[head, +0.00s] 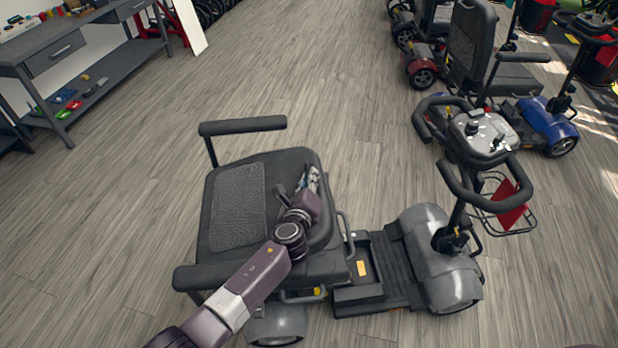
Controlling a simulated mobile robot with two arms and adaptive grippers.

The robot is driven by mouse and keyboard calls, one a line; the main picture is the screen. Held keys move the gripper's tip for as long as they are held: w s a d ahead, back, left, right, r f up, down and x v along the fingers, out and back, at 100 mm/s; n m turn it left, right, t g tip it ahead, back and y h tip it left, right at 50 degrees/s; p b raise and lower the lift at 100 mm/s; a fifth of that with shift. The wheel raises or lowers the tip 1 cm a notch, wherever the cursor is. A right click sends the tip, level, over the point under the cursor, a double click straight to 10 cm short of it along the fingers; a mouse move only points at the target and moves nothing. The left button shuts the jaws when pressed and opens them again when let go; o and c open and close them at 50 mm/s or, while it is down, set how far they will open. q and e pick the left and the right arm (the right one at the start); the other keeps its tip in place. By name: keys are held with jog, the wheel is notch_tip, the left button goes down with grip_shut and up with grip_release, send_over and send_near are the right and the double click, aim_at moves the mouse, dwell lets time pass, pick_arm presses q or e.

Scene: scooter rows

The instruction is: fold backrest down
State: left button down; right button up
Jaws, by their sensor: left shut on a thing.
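The near grey scooter (440,260) stands side-on with its front to the right. Its black backrest (238,205), with a textured back panel facing up, is tipped forward over the seat and looks close to flat. I cannot tell whether it rests fully on the seat, which it mostly hides. My left gripper (308,184) is at the backrest's right-hand end, shut on the backrest; its fingertips are small and hard to make out. My right gripper is not in view.
Armrests (243,125) flank the seat on the far and near sides. The tiller and handlebars (480,140) rise at the right. A blue scooter (545,120) stands behind at the right. A grey workbench (80,50) is at the upper left. The middle floor is clear.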

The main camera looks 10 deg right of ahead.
pick_arm(q)
jog(key=c, duration=2.3)
grip_release()
jog(key=shift+w+a+r, duration=0.1)
jog(key=shift+w+r, duration=0.05)
jog(key=shift+r, duration=0.05)
jog(key=shift+o, duration=0.5)
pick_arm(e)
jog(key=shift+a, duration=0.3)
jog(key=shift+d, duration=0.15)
pick_arm(q)
notch_tip(320, 180, up, 10)
jog(key=shift+f, duration=0.1)
